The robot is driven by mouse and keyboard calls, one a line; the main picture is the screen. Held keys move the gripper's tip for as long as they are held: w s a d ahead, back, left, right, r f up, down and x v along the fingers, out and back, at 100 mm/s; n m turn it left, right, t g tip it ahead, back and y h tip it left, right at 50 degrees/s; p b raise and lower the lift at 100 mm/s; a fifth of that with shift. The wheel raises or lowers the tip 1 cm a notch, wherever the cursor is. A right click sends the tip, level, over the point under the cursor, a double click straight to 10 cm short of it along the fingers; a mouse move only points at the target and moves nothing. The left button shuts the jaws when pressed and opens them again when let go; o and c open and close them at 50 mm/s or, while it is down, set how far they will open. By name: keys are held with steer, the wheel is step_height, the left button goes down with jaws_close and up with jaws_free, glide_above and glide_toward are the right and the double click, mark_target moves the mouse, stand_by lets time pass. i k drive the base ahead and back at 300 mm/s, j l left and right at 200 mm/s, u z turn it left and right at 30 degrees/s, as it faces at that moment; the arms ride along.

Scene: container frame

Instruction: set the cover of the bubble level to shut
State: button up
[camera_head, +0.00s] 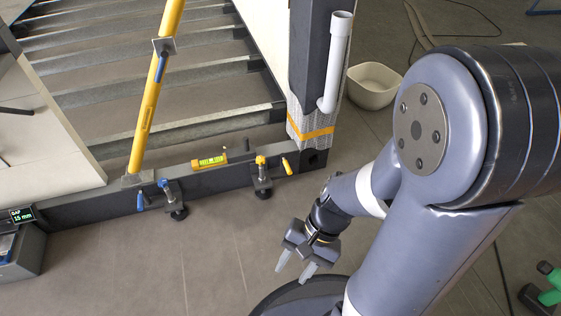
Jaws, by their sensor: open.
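The bubble level (209,162) is a small yellow block with a green vial, lying on top of the dark beam of the frame. Its vial face shows. The cover is too small to make out clearly, so I cannot tell how it stands. My gripper (296,267) is open and empty, with its two grey fingers pointing down. It is over the floor in front of the beam, to the right of the level and nearer to me, well apart from it.
A clamp with a blue handle (166,186) and one with a yellow knob (262,172) sit on the beam either side of the level. A yellow prop (149,104) rises at left, a dark post (314,50) at right. A gap readout (22,215) shows 15 mm. Floor in front is clear.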

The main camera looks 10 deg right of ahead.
mark_target(247, 152)
steer(key=i+j, duration=0.2)
steer(key=i, duration=0.2)
steer(key=i+j+z, duration=0.15)
steer(key=i, duration=0.3)
steer(key=i+j, duration=0.25)
steer(key=i, duration=0.15)
